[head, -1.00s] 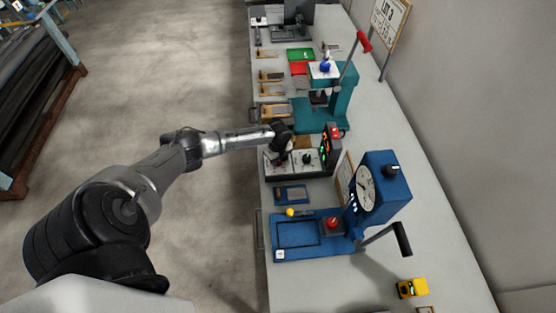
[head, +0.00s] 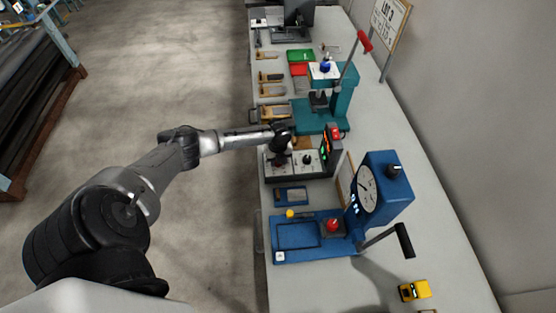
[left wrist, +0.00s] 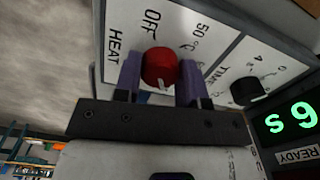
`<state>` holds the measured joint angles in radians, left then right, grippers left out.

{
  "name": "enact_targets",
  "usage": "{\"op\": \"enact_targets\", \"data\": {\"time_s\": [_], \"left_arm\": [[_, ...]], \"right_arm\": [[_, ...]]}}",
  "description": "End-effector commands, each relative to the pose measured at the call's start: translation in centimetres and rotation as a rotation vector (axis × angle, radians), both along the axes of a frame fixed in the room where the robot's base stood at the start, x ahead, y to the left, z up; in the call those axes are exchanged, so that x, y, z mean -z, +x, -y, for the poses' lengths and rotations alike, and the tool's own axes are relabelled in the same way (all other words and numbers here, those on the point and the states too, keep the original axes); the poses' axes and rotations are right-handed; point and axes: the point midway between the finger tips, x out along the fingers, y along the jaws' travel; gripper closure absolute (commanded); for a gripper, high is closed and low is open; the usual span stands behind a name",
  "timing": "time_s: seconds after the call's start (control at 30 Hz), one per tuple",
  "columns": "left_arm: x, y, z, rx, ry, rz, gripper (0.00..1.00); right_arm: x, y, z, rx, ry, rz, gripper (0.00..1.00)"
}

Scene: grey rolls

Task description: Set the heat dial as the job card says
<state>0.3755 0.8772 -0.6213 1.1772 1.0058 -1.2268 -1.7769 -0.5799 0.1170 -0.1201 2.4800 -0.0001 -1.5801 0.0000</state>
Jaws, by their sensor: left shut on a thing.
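The red heat dial (left wrist: 159,68) sits on the white control panel (left wrist: 190,22), near the words HEAT, OFF and 50 °C. My left gripper (left wrist: 166,80) is shut on the dial, with one purple finger on each side. A white mark shows on the dial's lower part, but I cannot tell its exact setting. In the head view my left gripper (head: 279,156) is over the left part of the control box (head: 288,174) and hides the dial. A board headed LOT 3 (head: 391,18) stands at the back right; its smaller writing is unreadable. My right gripper is not in view.
A black TIME knob (left wrist: 247,91) is right of the heat dial, above a green-lit display (left wrist: 291,120) and a READY label. A teal press (head: 340,105) stands beyond the box. A blue machine with a round gauge (head: 380,190) stands nearer.

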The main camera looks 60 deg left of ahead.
Motion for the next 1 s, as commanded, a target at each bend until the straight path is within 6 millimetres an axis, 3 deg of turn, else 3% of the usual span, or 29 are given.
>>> {"op": "enact_targets", "data": {"time_s": [0.17,0.2,0.43,0.77,1.0], "left_arm": [[0.0,0.0,0.0,0.000,0.000,0.000,0.86],[0.0,0.0,0.0,0.000,0.000,0.000,0.58],[0.0,0.0,0.0,-0.001,0.000,0.000,0.37],[-0.6,0.0,0.0,0.000,0.001,0.001,0.37],[-4.4,0.1,-0.1,0.001,0.001,0.003,0.37]], "right_arm": [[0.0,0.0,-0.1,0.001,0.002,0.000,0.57],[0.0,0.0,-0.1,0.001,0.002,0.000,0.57],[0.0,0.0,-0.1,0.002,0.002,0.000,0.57],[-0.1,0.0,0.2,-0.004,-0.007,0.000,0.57],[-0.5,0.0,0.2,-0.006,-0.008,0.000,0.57]]}}
